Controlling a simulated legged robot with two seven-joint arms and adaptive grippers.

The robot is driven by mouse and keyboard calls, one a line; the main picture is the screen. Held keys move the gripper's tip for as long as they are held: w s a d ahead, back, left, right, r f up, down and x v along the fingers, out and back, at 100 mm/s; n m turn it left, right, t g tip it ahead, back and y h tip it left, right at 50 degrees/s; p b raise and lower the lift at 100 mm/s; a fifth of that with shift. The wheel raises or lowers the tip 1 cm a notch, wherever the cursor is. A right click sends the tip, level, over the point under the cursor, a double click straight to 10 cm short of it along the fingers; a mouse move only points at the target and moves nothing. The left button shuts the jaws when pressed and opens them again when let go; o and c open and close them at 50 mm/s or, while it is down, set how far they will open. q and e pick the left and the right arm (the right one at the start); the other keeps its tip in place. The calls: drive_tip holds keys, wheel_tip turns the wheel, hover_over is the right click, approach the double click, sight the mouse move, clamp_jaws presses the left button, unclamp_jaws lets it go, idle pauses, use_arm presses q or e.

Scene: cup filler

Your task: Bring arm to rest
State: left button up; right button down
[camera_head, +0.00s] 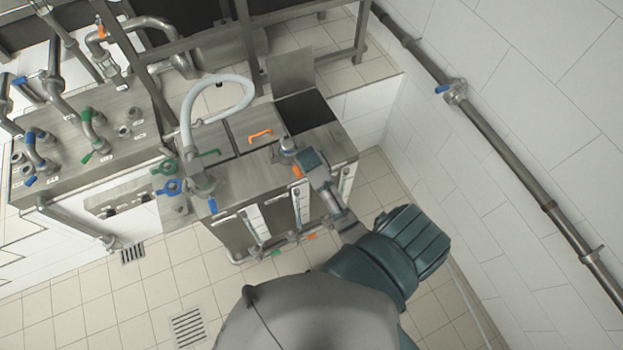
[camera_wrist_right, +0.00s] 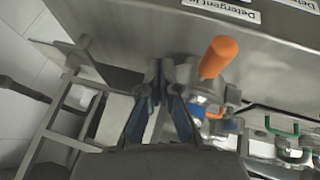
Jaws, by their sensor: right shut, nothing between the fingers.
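My right arm (camera_head: 375,255) comes in from the bottom of the head view and reaches up to the front right of the steel filling station (camera_head: 240,175). In the wrist view my right gripper (camera_wrist_right: 162,68) has its fingers together and empty, close to the station's steel panel (camera_wrist_right: 150,30). A valve with an orange handle (camera_wrist_right: 217,57) stands just right of the fingers. I cannot tell whether they touch it. In the head view the fingertips are hard to make out. My left gripper is not in view.
A white hose (camera_head: 245,85) loops over the station. Blue and green valves (camera_head: 168,187) stick out at its left. A steel pipe (camera_head: 505,140) runs along the white tiled wall on the right. Open tiled floor (camera_head: 100,310) lies at lower left.

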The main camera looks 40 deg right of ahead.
drive_tip(key=s+a+f, duration=0.2)
drive_tip(key=s+a, duration=0.2)
drive_tip(key=s, duration=0.1)
drive_tip(key=s+a+f+n+g+y+b, duration=0.1)
drive_tip(key=s+a+f+n+b, duration=0.3)
drive_tip(key=f, duration=1.1)
drive_tip(key=s+a+f+m+y+b, duration=0.15)
drive_tip(key=s+f, duration=0.45)
drive_tip(key=f, duration=1)
drive_tip(key=s+a+f+b, duration=0.1)
drive_tip(key=s+f, duration=0.4)
drive_tip(key=s, duration=0.4)
drive_tip(key=s+a+f+n+g+y+b, duration=0.1)
drive_tip(key=s+f, duration=0.5)
drive_tip(key=s, duration=0.2)
drive_tip(key=s+a+f+g+b, duration=0.1)
drive_tip(key=s+f+b, duration=0.1)
drive_tip(key=s+f, duration=0.4)
drive_tip(key=s, duration=0.3)
drive_tip(key=shift+s+a, duration=0.15)
drive_tip(key=shift+s, duration=0.15)
drive_tip(key=shift+f, duration=0.1)
drive_tip(key=shift+a, duration=0.25)
